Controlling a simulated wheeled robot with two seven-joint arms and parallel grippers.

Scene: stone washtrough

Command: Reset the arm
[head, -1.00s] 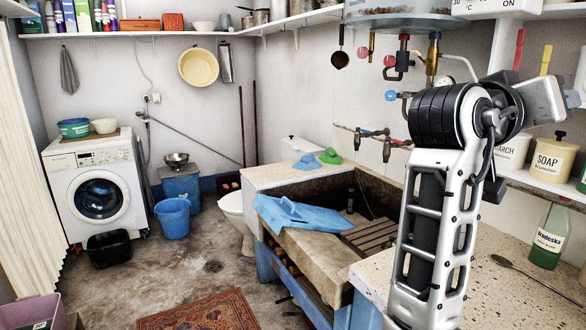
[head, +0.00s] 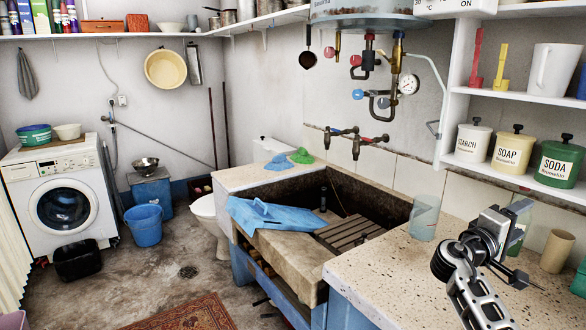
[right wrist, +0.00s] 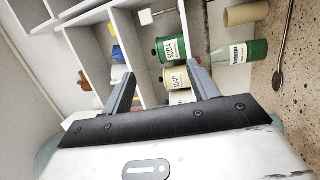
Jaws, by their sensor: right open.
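My right arm reaches in at the lower right of the head view, above the speckled counter (head: 375,270). Its gripper (head: 516,211) is small there and partly hidden by its own links. In the right wrist view the two grey fingers of the gripper (right wrist: 161,72) stand wide apart with nothing between them. Beyond them are the shelf with the SODA canister (right wrist: 172,48) and the SOAP canister (right wrist: 177,78), apart from the fingers. My left gripper is not in view.
A clear glass jar (head: 424,219) stands on the counter beside the stone trough (head: 292,262). A tan cup (head: 557,251) stands right of my gripper. Blue cloth (head: 265,214) drapes the trough.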

